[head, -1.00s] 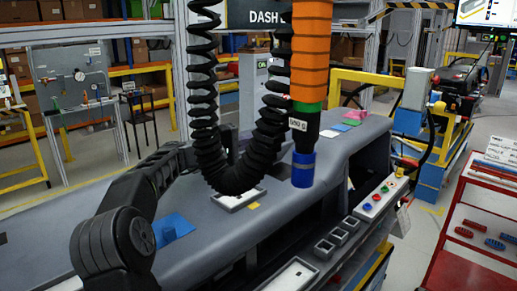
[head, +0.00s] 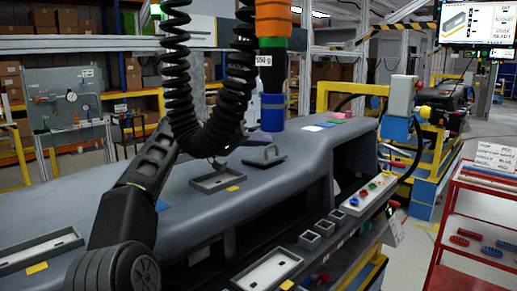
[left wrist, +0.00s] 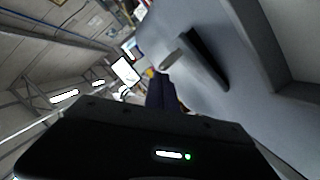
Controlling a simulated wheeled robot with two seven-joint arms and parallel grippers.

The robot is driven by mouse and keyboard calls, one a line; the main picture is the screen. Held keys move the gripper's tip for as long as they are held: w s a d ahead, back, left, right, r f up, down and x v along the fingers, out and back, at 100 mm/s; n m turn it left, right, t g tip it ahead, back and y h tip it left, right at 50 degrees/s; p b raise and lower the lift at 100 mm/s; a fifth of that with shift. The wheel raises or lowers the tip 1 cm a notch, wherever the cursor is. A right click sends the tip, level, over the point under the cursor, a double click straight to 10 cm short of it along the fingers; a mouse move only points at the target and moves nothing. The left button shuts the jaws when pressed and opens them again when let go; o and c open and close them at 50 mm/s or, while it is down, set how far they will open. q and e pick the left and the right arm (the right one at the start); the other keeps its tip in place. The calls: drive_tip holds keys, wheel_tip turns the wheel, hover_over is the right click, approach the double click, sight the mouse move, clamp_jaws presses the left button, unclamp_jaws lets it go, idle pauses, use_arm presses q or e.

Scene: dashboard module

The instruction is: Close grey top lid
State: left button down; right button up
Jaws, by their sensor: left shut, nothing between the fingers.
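My left gripper (head: 217,162) is mostly hidden by a black coiled hose, left of the lid. Its fingers (left wrist: 160,90) look shut and empty in the left wrist view, apart from the lid. My right gripper is out of view.
The coiled hose (head: 222,130) and a hanging orange tool with a blue end (head: 272,112) are close to the lid. Another framed recess (head: 40,249) is at the left of the dashboard. Small trays (head: 310,240) and a button box (head: 368,194) line its front. A red cart (head: 452,205) stands right.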

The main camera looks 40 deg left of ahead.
use_arm(q)
drive_tip(key=shift+d+f+m+b, duration=0.35)
drive_tip(key=shift+m+b, duration=0.15)
drive_tip(key=shift+b, duration=0.1)
drive_tip(key=shift+s+a+y, duration=0.15)
drive_tip(key=shift+s+y, duration=0.15)
drive_tip(key=shift+s, duration=0.2)
drive_tip(key=b+v, duration=0.1)
drive_tip(key=v, duration=0.6)
drive_tip(key=shift+r, duration=0.1)
drive_tip(key=shift+w, duration=0.1)
